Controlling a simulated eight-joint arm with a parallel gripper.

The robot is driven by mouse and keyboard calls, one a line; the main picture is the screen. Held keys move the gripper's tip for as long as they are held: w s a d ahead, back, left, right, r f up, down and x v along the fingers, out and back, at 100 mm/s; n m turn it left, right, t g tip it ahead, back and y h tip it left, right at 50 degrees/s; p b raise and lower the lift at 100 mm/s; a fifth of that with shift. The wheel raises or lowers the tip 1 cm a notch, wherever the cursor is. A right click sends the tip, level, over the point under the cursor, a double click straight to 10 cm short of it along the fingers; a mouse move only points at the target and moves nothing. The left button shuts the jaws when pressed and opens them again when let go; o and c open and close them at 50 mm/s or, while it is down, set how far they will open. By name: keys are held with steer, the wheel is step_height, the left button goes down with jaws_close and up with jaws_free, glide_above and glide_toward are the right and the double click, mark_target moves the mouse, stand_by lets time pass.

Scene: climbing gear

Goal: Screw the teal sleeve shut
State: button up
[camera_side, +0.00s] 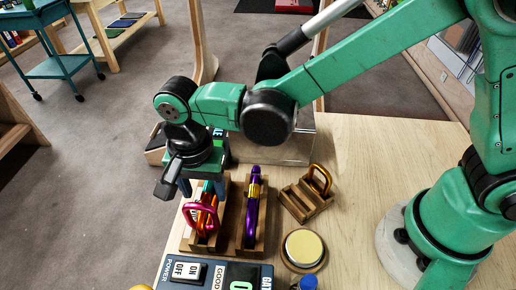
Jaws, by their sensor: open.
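My gripper (203,188) points down above the left slot of a wooden rack, its fingers apart. A small teal piece (208,187), which looks like the teal sleeve, shows just below and between the fingers. It is partly hidden by my gripper, and I cannot tell whether the fingers touch it or how far it is screwed. A magenta carabiner (193,222) and orange-red parts stand close by in the same slot. The wooden rack (228,236) also holds a purple carabiner (250,222) with a gold sleeve in its right slot.
A small wooden holder (294,208) with an orange-gold carabiner (321,176) stands to the right. A round gold-topped disc (304,248) lies in front of it. A control box (208,275) with an ON/OFF switch is at the front. The table's right part (375,160) is clear.

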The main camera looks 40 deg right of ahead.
steer(key=shift+w+a, duration=0.5)
steer(key=shift+r, duration=0.1)
steer(key=shift+r, duration=1.3)
steer(key=shift+s+d, duration=0.85)
